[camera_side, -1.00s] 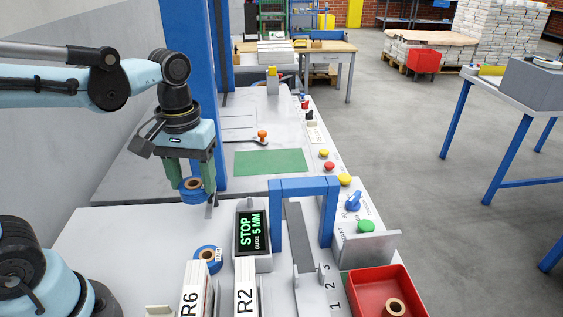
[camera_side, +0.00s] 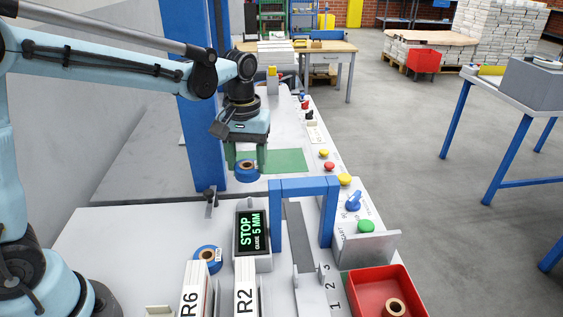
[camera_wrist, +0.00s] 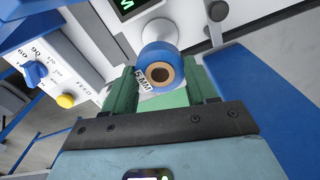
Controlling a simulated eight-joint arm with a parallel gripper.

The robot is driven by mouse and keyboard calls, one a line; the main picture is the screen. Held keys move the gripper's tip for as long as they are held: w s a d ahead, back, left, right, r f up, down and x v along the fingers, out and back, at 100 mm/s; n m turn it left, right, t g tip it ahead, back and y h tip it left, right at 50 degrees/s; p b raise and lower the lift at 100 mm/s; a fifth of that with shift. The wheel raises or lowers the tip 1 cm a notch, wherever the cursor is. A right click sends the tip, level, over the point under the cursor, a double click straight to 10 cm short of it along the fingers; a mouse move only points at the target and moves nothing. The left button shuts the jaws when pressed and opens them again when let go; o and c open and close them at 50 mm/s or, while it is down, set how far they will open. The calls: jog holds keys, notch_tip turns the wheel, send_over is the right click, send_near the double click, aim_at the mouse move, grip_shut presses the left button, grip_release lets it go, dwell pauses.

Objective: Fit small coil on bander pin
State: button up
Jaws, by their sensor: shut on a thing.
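My gripper (camera_side: 247,161) has green fingers and is shut on a small blue coil (camera_side: 246,177) with a brown core. The coil is held in the air behind the blue arch and the STOP screen. In the wrist view the coil (camera_wrist: 157,51) sits between the fingers (camera_wrist: 162,88), its core hole facing the camera and a "5 MM" label on its side. A second blue coil (camera_side: 200,266) lies on the bench left of the screen. A small grey bracket with a dark knob (camera_side: 210,193) stands left of the held coil; I cannot tell whether it is the bander pin.
The blue arch (camera_side: 304,186) and the STOP screen (camera_side: 253,232) stand in front of the gripper. A blue post (camera_side: 205,125) rises close on its left. Buttons and knobs line the right edge. A red bin (camera_side: 410,285) holds a brown core. A green mat (camera_side: 287,160) lies behind.

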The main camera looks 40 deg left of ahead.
aim_at(248, 179)
jog(key=shift+f, duration=2.7)
jog(key=shift+f, duration=1.8)
jog(key=o, duration=1.2)
jog(key=shift+c, duration=0.2)
notch_tip(248, 179, up, 19)
